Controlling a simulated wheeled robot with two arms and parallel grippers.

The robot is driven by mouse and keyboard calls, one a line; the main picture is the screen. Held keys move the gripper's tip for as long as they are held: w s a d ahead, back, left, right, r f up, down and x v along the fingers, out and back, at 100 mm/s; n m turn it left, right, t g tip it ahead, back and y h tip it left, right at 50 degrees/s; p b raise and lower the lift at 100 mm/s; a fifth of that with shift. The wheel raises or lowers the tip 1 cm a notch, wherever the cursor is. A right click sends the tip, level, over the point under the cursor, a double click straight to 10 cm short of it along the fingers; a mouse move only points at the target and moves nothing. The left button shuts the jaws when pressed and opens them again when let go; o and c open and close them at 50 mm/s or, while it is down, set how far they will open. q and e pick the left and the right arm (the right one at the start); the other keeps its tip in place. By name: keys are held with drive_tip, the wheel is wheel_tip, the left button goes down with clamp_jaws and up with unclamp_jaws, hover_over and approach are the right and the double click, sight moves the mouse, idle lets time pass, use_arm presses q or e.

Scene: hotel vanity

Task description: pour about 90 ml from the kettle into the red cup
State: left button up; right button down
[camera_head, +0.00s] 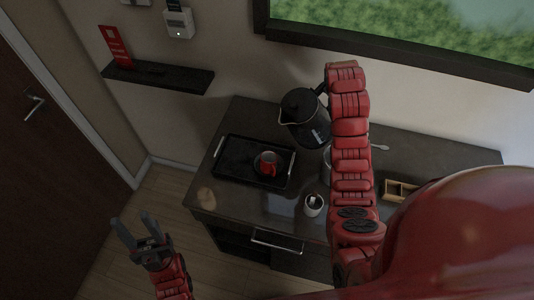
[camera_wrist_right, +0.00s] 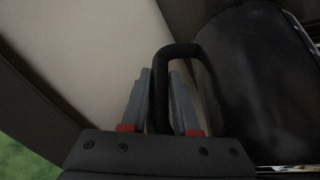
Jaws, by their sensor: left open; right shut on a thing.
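The black kettle (camera_head: 305,117) is in the air over the vanity top, to the right of the tray and tilted with its spout side toward the left. My right gripper (camera_wrist_right: 160,100) is shut on the kettle's black handle (camera_wrist_right: 178,50); the kettle body (camera_wrist_right: 255,75) fills the right of the wrist view. In the head view my right arm hides that gripper. The red cup (camera_head: 267,164) stands on the black tray (camera_head: 231,174), below and left of the kettle. My left gripper (camera_head: 137,231) is open and empty, low at the left, away from the vanity. No liquid stream is visible.
A white cup with packets (camera_head: 313,205) stands right of the tray near the front edge. A wooden box (camera_head: 400,190) and a spoon (camera_head: 379,147) lie farther right. A dark wall shelf (camera_head: 160,77) is at upper left. My right arm hides part of the top.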

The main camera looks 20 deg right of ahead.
drive_tip(key=shift+w+d+f+y+b, duration=0.1)
drive_tip(key=shift+w+d+y+b, duration=0.1)
drive_tip(key=shift+d+y, duration=0.15)
drive_tip(key=shift+w+d+f+y+b, duration=0.1)
drive_tip(key=shift+d+y+b, duration=0.15)
drive_tip(key=shift+d, duration=0.15)
drive_tip(key=shift+w+d+f+m+g+y+b, duration=0.15)
drive_tip(key=shift+d+f+g+y+b, duration=0.05)
drive_tip(key=shift+d+f+y+b, duration=0.2)
drive_tip(key=shift+w+d+f+m+g+y+b, duration=0.1)
drive_tip(key=shift+d+f+m+g+y+b, duration=0.15)
drive_tip(key=shift+y+b, duration=0.25)
drive_tip(key=shift+d+f+g+y+b, duration=0.15)
drive_tip(key=shift+f+g+y+b, duration=0.1)
drive_tip(key=shift+y+b, duration=0.7)
drive_tip(key=shift+w+r, duration=0.1)
drive_tip(key=shift+r, duration=0.15)
idle(1.0)
